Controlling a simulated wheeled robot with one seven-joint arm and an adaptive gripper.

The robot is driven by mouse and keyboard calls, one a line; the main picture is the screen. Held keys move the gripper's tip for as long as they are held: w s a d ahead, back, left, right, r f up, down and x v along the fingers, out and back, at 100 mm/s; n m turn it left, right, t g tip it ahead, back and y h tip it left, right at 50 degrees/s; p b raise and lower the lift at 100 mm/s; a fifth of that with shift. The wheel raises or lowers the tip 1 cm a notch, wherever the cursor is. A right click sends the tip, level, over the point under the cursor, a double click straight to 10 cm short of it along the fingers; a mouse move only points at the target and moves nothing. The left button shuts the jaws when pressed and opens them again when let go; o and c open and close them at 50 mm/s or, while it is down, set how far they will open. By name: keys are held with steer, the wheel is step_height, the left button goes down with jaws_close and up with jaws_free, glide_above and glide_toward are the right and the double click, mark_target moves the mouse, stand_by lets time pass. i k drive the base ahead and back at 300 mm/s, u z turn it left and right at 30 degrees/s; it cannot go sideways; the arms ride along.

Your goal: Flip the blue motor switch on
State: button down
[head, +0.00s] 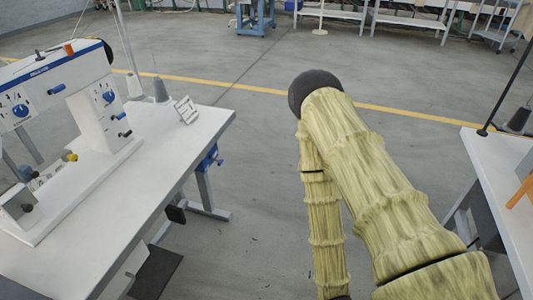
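A small blue box-like part (209,158) hangs under the right edge of the white machine table at the left. It may be the blue motor switch, but it is too small to tell whether it is on or off. A white machine (75,90) with blue knobs and a blue stripe stands on that table. My arm, in a yellowish sleeve, rises from the bottom right to a dark rounded joint and folds back down. My gripper is out of view, so its distance from the blue part cannot be seen.
The white table (110,235) fills the left, with a thread cone (160,90) and a small printed stand (186,110) at its far end. A second white table (495,185) is at the right edge. Grey floor between them is clear. Shelves line the back.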

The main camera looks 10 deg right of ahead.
mark_target(221, 162)
steer(key=u, duration=0.45)
steer(key=k, duration=0.5)
steer(key=u, duration=0.8)
steer(key=i, duration=0.85)
steer(key=z, duration=0.65)
steer(key=i, duration=0.6)
steer(key=z, duration=0.55)
